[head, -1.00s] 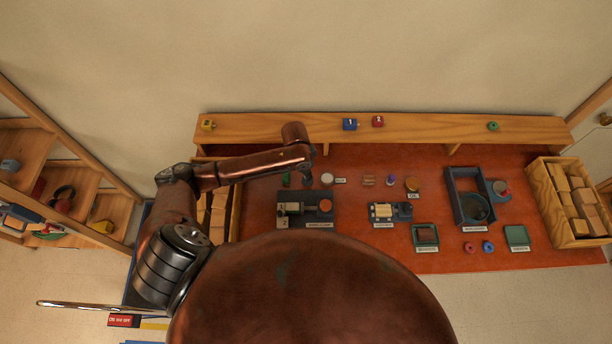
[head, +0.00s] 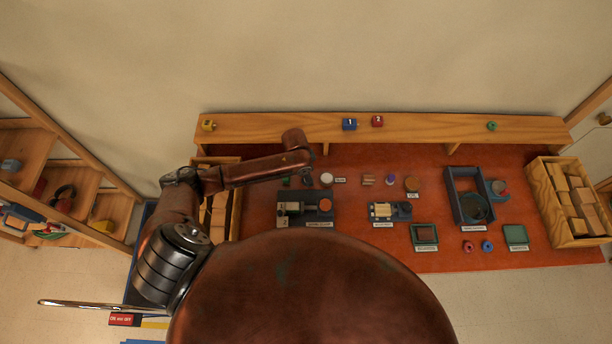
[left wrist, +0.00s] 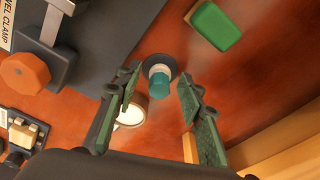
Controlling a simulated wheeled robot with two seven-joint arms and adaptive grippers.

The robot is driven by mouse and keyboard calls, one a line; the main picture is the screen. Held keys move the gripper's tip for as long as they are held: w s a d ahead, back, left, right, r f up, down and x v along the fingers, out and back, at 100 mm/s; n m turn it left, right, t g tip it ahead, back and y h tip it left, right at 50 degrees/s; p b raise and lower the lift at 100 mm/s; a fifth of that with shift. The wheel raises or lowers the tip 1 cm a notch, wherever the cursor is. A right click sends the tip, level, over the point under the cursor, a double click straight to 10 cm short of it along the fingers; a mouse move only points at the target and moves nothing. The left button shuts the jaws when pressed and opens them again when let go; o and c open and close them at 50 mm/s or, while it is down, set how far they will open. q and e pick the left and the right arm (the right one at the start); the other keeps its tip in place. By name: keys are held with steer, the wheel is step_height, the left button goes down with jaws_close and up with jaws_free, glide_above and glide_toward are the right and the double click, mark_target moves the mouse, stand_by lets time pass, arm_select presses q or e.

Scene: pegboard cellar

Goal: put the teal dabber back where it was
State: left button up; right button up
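The teal dabber (left wrist: 160,84) shows in the left wrist view, its teal end towards the camera, with a pale collar and a dark round piece behind it. My left gripper (left wrist: 160,108) is open, one finger on either side of the dabber in the picture, with visible gaps to both. In the head view my left gripper (head: 307,180) is low over the back left of the red table, and the dabber is hard to make out there. My right gripper is not in view.
A green block (left wrist: 215,26), a white-topped round jar (left wrist: 131,116) and a clamp stand with an orange knob (left wrist: 26,73) are close by. A wooden box (head: 221,212) stands at the left. A raised shelf (head: 265,127) runs along the back. Bare red table lies right of the dabber.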

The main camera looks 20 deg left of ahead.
arm_select(q)
step_height(320, 180, up, 12)
steer(key=s+a, duration=0.1)
steer(key=shift+s, duration=0.25)
stand_by(0.4)
